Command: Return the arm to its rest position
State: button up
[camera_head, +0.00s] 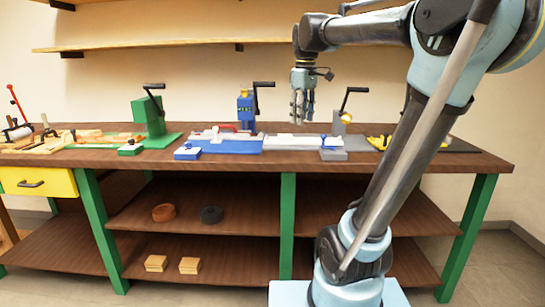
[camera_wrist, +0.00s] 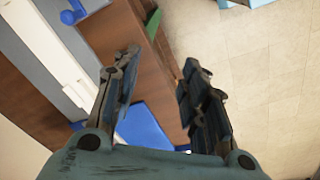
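My gripper (camera_head: 302,108) hangs from my raised arm, fingers pointing down, above the back part of the workbench (camera_head: 400,160). In the wrist view my gripper (camera_wrist: 160,85) has its two dark fingers spread apart, with nothing between the tips. A blue block (camera_wrist: 145,125) shows past the fingers, lower down in the picture. I cannot tell the exact height of the fingers above the bench.
On the bench stand a green press (camera_head: 150,115), a blue press (camera_head: 246,105) and a grey press (camera_head: 340,122) with black levers. Blue (camera_head: 225,145) and white (camera_head: 290,143) fixtures lie between them. Shelves (camera_head: 200,45) run along the wall. Floor is clear at right.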

jog(key=s+d+f+m, duration=0.3)
jog(key=s+f, duration=0.3)
jog(key=f, duration=0.4)
jog(key=s+d+f+m, duration=0.3)
jog(key=s+f, duration=0.4)
jog(key=f, duration=0.3)
jog(key=s+d+f+m+t, duration=0.1)
jog(key=s+d+f+m, duration=0.2)
jog(key=s+f, duration=0.4)
notch_tip(320, 180, down, 3)
jog(key=shift+s+r+m, duration=0.1)
jog(key=shift+s+m, duration=0.15)
jog(key=shift+m, duration=0.25)
jog(key=shift+w+f, duration=0.2)
jog(key=shift+w, duration=0.3)
